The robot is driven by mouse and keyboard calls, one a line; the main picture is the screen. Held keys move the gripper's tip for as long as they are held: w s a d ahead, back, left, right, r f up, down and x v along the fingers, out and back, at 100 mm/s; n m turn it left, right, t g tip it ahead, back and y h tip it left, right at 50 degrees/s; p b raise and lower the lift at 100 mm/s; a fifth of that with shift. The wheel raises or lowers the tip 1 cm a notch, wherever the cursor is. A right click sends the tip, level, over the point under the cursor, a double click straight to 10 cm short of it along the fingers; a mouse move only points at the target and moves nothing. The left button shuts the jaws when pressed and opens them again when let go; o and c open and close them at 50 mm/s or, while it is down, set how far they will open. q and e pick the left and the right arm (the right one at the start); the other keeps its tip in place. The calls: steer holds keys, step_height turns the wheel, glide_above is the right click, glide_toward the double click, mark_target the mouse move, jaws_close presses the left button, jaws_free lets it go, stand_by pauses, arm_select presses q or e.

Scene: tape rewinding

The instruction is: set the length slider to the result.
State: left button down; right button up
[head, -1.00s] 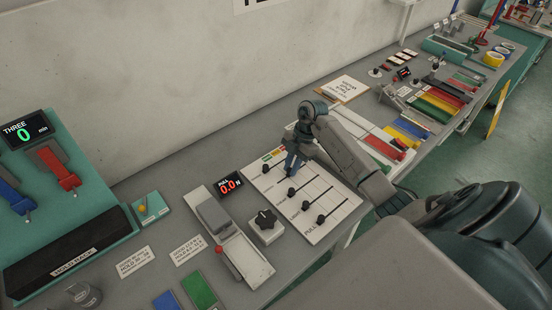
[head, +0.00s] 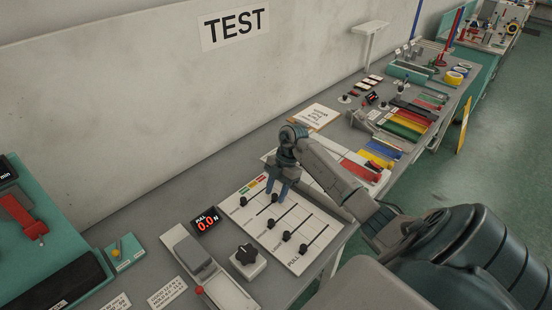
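The white slider panel (head: 318,213) lies on the bench with several black knobs in parallel slots. One knob (head: 243,201) is at the panel's left end, and others (head: 271,223) sit nearer its front edge. The front slot is marked PULL; I cannot read which slot is for length. My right gripper (head: 277,194) points down over the back part of the panel. Its two blue fingers stand apart, with a black knob (head: 274,198) at or just below their tips. I cannot tell whether they touch it. My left gripper is not in view.
A small display (head: 206,222) reads PULL 0.0 N, left of the panel. A black rotary knob (head: 246,254) on a white block and a grey device with a red ball (head: 199,290) stand in front. Coloured strips (head: 405,126) lie further right.

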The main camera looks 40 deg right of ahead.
steer(key=b+v, duration=0.3)
steer(key=v, duration=0.7)
steer(key=shift+r, duration=0.35)
steer(key=shift+s+f, duration=0.1)
steer(key=shift+f, duration=0.05)
